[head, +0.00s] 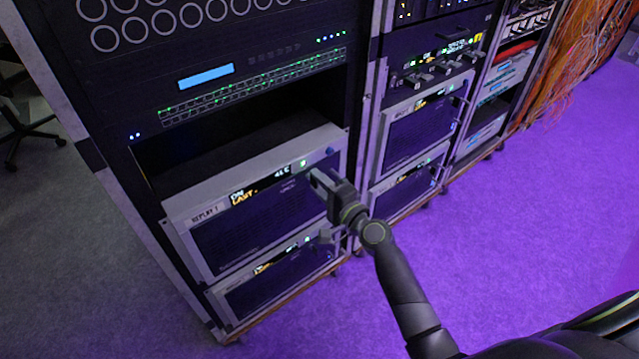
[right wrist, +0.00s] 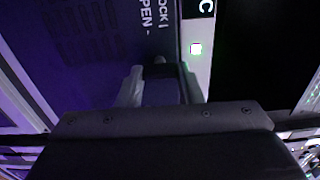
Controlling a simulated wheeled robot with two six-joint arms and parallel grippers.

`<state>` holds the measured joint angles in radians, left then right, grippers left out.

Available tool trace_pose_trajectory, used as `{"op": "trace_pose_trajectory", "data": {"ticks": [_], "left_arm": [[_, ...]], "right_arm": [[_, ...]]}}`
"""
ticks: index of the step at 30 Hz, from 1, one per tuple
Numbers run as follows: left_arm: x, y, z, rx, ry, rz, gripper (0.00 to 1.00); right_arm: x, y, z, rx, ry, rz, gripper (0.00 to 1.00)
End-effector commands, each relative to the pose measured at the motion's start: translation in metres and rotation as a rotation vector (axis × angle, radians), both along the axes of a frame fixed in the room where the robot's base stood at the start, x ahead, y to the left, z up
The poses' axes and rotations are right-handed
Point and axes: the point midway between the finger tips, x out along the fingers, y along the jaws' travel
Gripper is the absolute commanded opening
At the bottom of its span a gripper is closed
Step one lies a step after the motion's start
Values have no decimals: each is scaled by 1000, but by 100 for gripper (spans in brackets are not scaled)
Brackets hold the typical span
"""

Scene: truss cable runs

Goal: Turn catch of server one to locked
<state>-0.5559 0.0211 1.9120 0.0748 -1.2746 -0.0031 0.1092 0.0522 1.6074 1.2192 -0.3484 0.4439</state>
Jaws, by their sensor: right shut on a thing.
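Server one (head: 265,215) is the silver-framed unit with a dark front, labelled "REPLAY 1", in the left rack. Its lit display shows in the head view. My right gripper (head: 318,178) is at the right part of its front, below a small green light. In the right wrist view, my right gripper (right wrist: 163,82) is shut on the catch (right wrist: 159,61). Only a small part of the catch shows at the fingertips, so its angle is unclear. Printed words "LOCK" and "OPEN" (right wrist: 155,22) stand just beyond it. My left gripper is not in view.
A similar unit (head: 285,280) sits below server one, and an empty dark bay (head: 235,135) is above it. More racks (head: 415,135) stand to the right, with orange cables (head: 575,55) beyond. The purple-lit floor (head: 500,230) at right is clear.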

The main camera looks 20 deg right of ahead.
Motion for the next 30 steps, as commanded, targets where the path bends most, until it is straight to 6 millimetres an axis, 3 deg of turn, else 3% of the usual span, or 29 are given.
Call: {"op": "trace_pose_trajectory", "data": {"ticks": [6, 7, 12, 23, 30], "left_arm": [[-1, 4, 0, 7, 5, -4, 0], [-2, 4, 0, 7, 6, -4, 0], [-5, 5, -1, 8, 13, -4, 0], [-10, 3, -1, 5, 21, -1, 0], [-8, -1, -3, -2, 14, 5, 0]], "right_arm": [[0, 0, 0, 2, 0, -2, 10], [0, 0, 0, 2, 0, -2, 35], [0, 0, 0, 1, 0, -1, 55], [-5, -2, 0, -1, 0, -1, 55], [-43, -16, -2, -1, 1, -2, 55]]}}
